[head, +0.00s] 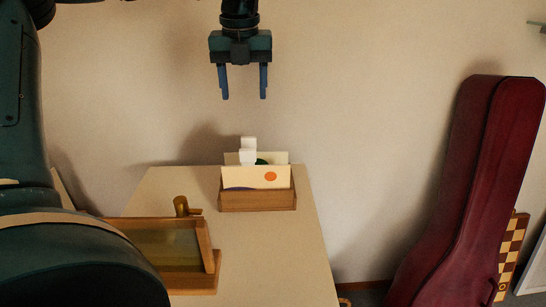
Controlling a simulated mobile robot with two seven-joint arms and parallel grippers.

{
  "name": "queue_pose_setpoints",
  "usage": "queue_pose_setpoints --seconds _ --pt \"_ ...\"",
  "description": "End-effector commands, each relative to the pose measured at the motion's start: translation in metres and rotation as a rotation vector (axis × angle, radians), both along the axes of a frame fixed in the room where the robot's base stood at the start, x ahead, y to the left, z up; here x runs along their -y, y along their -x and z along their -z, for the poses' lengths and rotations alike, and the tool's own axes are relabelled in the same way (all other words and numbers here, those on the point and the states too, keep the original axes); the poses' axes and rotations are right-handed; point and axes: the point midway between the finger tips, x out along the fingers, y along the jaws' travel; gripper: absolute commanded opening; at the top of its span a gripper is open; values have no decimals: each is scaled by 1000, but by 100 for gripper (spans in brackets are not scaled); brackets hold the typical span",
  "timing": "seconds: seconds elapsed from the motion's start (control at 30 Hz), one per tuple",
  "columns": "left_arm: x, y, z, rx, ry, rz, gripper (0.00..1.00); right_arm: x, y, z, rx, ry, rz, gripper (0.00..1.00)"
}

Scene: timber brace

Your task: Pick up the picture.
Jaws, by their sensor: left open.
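A cream card (243,176) with an orange dot stands upright in a small wooden holder (258,201) on the table. Behind it are another pale card with a green patch and a white upright piece (248,150). A wooden frame (207,248) with a greenish-brown inside lies at the table's left, partly hidden by my arm. I cannot tell for sure which of these is the picture. My left gripper (244,96) points down, open and empty, in front of the wall and higher in the view than the holder. My right gripper is not in view.
The beige table (265,257) is bare in front of the holder. A small brass-brown object (182,206) stands by the frame. A dark red instrument case (466,200) leans on the wall at right, with a checkered board (511,250) behind it.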

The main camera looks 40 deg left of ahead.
Motion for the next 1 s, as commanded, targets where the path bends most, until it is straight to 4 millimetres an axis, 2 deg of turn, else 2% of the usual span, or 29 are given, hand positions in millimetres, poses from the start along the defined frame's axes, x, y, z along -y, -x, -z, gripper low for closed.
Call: queue_pose_setpoints --seconds 0.17,0.4,0.5,0.77,1.0 --pt "-1 -1 13 -3 2 1 58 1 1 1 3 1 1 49" --pt "-5 -5 59 -4 3 1 58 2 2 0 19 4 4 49" --pt "-6 -7 72 -3 1 1 58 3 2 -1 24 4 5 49" --pt "-7 -8 87 -2 1 1 58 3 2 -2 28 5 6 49" --pt "-4 -8 121 -3 2 1 58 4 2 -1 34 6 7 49"
